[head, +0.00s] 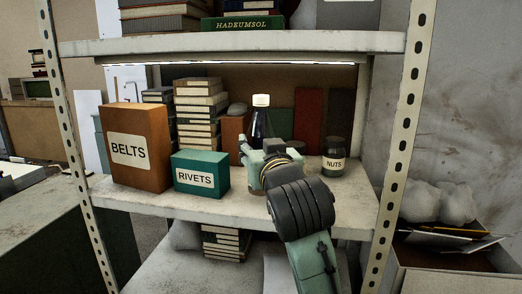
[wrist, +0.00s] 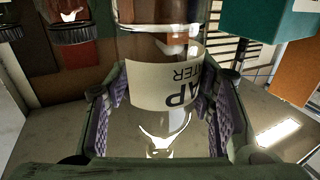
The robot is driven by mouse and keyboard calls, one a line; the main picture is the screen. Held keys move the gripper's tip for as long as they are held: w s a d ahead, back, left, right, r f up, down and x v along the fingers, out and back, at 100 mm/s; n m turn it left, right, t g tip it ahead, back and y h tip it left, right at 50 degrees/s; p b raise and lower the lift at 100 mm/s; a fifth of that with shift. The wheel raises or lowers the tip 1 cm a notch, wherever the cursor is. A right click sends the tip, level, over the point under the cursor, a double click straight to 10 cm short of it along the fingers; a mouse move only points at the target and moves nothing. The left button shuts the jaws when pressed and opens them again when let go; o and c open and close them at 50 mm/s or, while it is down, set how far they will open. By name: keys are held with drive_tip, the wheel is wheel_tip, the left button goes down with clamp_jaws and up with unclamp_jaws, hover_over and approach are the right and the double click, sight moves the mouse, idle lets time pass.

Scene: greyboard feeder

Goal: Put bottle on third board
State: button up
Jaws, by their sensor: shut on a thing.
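The bottle (head: 261,126) is dark with a pale cap and stands upright over the middle shelf board (head: 235,209). My gripper (head: 268,160) is around its lower part and hides much of it in the head view. In the wrist view the bottle (wrist: 160,45) is see-through, with a cream label upside down that reads in part "AP" and "TER". The gripper (wrist: 163,110) is shut on it there, with purple ridged pads on both sides. I cannot tell whether the bottle's base touches the board.
On the middle board are a brown BELTS box (head: 140,155), a green RIVETS box (head: 201,174), stacked books (head: 200,115) and a NUTS jar (head: 334,158). The upper board (head: 230,45) holds books. The lower board (head: 185,272) has a stack of books (head: 226,243) and bare room in front.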

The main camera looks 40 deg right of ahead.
drive_tip(key=shift+f, duration=0.7)
drive_tip(key=shift+f, duration=0.2)
drive_tip(key=o, duration=1.3)
drive_tip(key=shift+r, duration=0.1)
